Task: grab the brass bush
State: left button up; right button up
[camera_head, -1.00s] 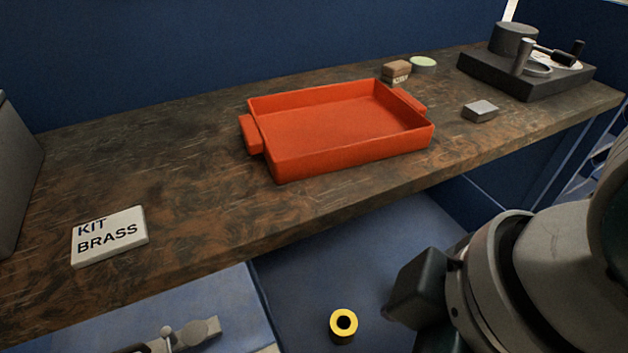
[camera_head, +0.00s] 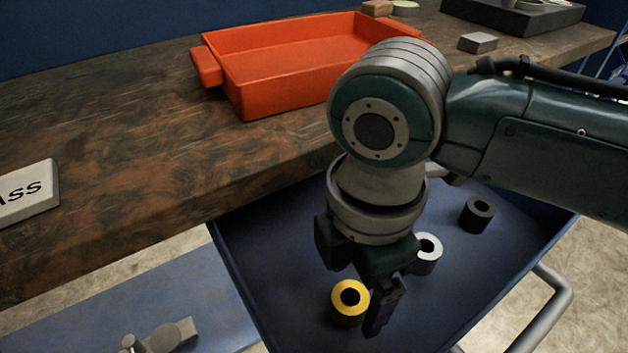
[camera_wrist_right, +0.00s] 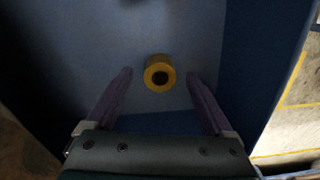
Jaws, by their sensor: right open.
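The brass bush (camera_head: 349,302) is a short yellow-topped ring with a dark hole, standing upright in the blue drawer tray below the bench. My right gripper (camera_head: 378,308) points down into the tray beside the bush, on its right in the head view. In the right wrist view the bush (camera_wrist_right: 159,73) lies ahead, between the lines of the two spread fingers (camera_wrist_right: 160,88), and neither finger appears to touch it. The right gripper is open and empty. My left gripper is not in view.
A white-topped bush (camera_head: 430,248) and a dark bush (camera_head: 477,213) stand in the same blue tray (camera_head: 290,312). The tray has raised walls. An orange tray (camera_head: 240,92) and a lettered sign block (camera_head: 27,192) sit on the bench (camera_head: 130,165) above.

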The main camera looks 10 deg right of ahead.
aim_at(353, 296)
notch_tip(353, 296, down, 3)
jog(key=shift+f+b, duration=0.1)
jog(key=shift+b, duration=0.3)
grip_shut()
dwell(0.4)
